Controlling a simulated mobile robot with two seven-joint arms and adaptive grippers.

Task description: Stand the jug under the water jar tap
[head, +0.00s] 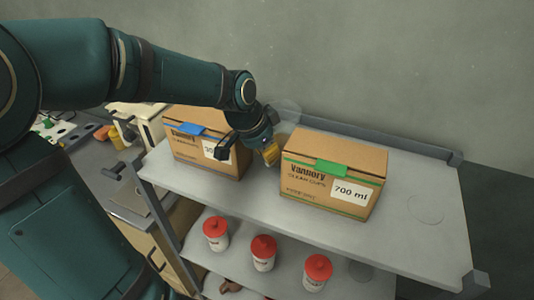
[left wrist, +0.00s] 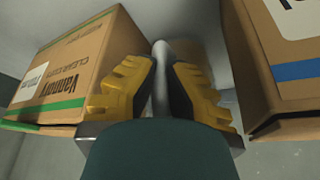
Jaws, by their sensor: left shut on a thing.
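My left gripper (head: 271,152) reaches between two cardboard boxes above the top shelf. In the left wrist view its yellow-padded fingers (left wrist: 162,72) are shut on a pale, narrow upright part (left wrist: 161,50). A faint see-through rounded shape, which looks like the clear jug (head: 287,108), shows just behind the gripper in the head view. Its lower part is hidden by the gripper and the right box. I cannot tell whether it touches the shelf. The water jar and its tap cannot be made out. My right gripper is not in view.
A green-taped 700 ml box (head: 334,178) stands close right of the gripper, a blue-taped box (head: 205,150) close left. The top shelf (head: 420,240) is clear at the right, with a faint ring mark. Red-lidded tubs (head: 263,253) stand on the shelf below.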

